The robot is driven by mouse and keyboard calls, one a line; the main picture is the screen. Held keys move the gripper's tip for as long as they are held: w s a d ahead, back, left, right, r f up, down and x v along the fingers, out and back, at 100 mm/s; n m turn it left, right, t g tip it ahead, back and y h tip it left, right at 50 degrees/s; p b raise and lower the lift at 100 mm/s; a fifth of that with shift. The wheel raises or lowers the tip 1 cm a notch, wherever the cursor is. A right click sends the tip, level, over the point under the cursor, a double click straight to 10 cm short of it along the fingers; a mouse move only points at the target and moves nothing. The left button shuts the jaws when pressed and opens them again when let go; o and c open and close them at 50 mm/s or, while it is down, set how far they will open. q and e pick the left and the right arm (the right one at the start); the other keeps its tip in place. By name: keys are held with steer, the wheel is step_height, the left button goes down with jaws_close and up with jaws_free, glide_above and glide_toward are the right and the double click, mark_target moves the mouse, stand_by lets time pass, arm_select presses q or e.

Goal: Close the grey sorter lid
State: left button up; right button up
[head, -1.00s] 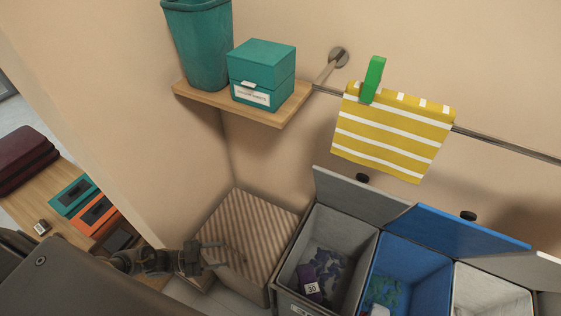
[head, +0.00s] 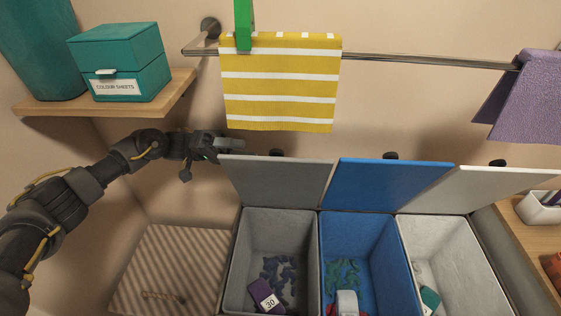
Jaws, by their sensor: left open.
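The grey sorter lid (head: 278,183) stands raised, leaning back toward the wall behind the grey bin (head: 240,252). The bin is open and holds dark purple pieces (head: 284,270) and a purple box marked 30 (head: 264,296). My left gripper (head: 232,148) is at the lid's upper left corner, close to its top edge. Its jaws are open and hold nothing. I cannot tell whether a finger touches the lid or reaches behind it. My right gripper is out of view.
A blue lid (head: 388,184) and a white lid (head: 487,188) stand raised to the right. A striped hamper (head: 175,262) is left of the grey bin. A rail (head: 430,60) with a yellow striped towel (head: 282,95) hangs above. A shelf (head: 60,108) is at the upper left.

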mark_target(270, 154)
arm_select(q)
steer(key=shift+d+f+n, duration=0.1)
steer(key=shift+f+n, duration=0.05)
steer(key=shift+n, duration=0.15)
steer(key=shift+s+d+r, duration=0.15)
steer(key=shift+d+r, duration=0.05)
steer(key=shift+d, duration=0.2)
steer(key=p+x, duration=0.2)
steer(key=x, duration=0.4)
steer(key=shift+f+p, duration=0.1)
steer(key=shift+p, duration=0.2)
steer(key=shift+s+d, duration=0.1)
steer(key=shift+d, duration=0.25)
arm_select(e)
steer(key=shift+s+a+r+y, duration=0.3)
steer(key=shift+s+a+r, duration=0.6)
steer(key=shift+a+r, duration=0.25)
arm_select(q)
steer(key=shift+c, duration=0.3)
jaws_close()
